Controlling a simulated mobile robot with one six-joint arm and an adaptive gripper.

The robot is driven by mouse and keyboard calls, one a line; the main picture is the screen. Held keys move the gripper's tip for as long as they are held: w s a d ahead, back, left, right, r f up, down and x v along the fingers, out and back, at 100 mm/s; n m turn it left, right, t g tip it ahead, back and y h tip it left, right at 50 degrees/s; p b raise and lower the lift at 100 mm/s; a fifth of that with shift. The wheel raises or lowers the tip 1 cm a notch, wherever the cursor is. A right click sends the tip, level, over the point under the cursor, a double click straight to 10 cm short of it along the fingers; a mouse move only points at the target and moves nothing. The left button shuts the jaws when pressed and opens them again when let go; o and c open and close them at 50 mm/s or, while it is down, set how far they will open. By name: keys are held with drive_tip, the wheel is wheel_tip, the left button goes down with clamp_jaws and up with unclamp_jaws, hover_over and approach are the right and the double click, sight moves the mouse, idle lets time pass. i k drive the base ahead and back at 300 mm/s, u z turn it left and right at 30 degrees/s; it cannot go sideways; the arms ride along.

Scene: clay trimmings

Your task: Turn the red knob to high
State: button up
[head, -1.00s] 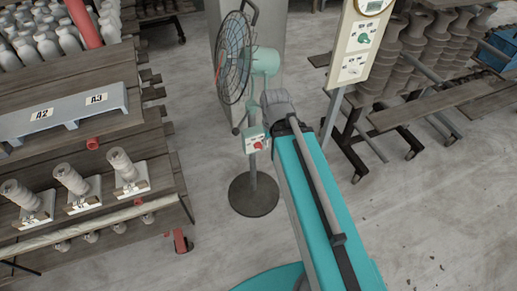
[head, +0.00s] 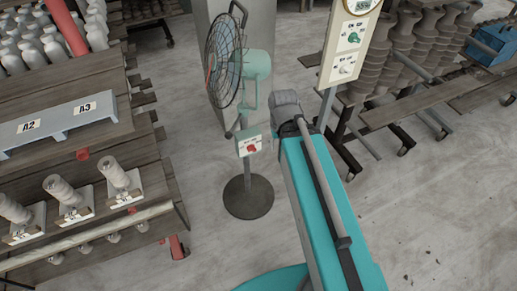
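The red knob (head: 251,149) sits on the front of a small pale control box (head: 244,141) on the stand of the teal pedestal fan (head: 257,68). The box has small markings above the knob, too small to read, so I cannot tell its setting. The box and knob are in plain view left of my arm's grey joint (head: 286,106), with a gap between them. My gripper does not show in the head view.
A pale panel (head: 349,45) with a green knob (head: 353,38), a white knob (head: 345,69) and a gauge stands right of the fan. Wooden shelving with vessels fills the left side. Bare floor (head: 215,235) surrounds the fan's round base (head: 248,198).

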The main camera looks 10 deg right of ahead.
sight(251, 148)
drive_tip(key=z, duration=0.8)
drive_tip(key=k, duration=0.9)
drive_tip(key=u, duration=0.75)
drive_tip(key=i, duration=0.5)
drive_tip(key=z, duration=0.1)
